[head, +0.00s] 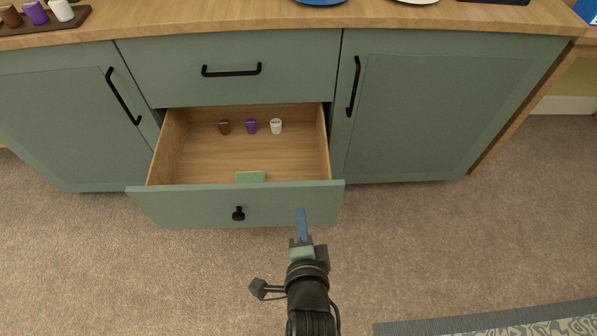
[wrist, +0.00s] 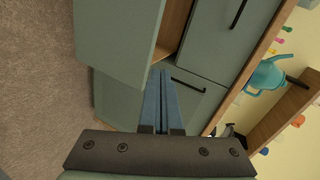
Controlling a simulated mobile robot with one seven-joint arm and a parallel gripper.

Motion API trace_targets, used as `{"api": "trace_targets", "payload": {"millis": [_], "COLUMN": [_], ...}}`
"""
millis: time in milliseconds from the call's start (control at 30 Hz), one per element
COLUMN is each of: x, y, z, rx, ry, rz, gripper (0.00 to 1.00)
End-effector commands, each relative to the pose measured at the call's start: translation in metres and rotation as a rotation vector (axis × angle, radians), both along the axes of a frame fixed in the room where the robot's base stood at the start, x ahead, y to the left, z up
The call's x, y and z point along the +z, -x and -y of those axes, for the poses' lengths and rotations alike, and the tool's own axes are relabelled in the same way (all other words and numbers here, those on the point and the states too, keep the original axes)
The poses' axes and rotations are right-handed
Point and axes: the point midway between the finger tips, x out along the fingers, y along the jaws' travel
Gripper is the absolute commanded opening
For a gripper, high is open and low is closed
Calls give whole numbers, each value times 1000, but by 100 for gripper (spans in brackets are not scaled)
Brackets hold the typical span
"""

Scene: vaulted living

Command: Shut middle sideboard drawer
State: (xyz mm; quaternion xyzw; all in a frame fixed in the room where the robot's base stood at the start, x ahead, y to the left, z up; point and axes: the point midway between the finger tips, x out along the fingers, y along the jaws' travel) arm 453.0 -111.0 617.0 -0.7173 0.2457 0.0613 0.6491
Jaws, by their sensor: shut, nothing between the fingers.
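The sideboard's green middle drawer (head: 185,207) is pulled well out, below a shut drawer, and its wooden inside shows. Its front has a black knob (head: 238,213). In the wrist view the drawer front (wrist: 115,40) stands at upper left, beside the fingers. My gripper (head: 301,211) is shut and empty, with its blue fingers together. In the head view the fingertips overlap the right part of the drawer front. They also show in the wrist view (wrist: 159,76), near the front's edge. I cannot tell whether they touch it.
The drawer holds a brown cup (head: 224,127), a purple cup (head: 251,126), a white cup (head: 276,126) and a green block (head: 250,177). Shut cabinet doors flank it, the right one (head: 437,110) with a bar handle. Carpet (head: 420,240) is clear in front; a patterned rug (head: 500,321) lies lower right.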

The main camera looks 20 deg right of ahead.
Motion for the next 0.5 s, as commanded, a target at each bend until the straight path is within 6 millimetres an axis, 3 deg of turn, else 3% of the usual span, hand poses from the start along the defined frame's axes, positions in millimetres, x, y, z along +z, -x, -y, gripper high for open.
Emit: {"api": "trace_targets", "payload": {"millis": [100, 233, 367, 500], "x": [-2, -11, -19, -30], "y": [22, 32, 29, 12], "z": [-9, -15, -14, -8], "rx": [-53, -81, -88, -87], "ry": [-108, -165, -175, -172], "rz": [-37, -53, -54, -52], "gripper": [0, 0, 0, 0]}}
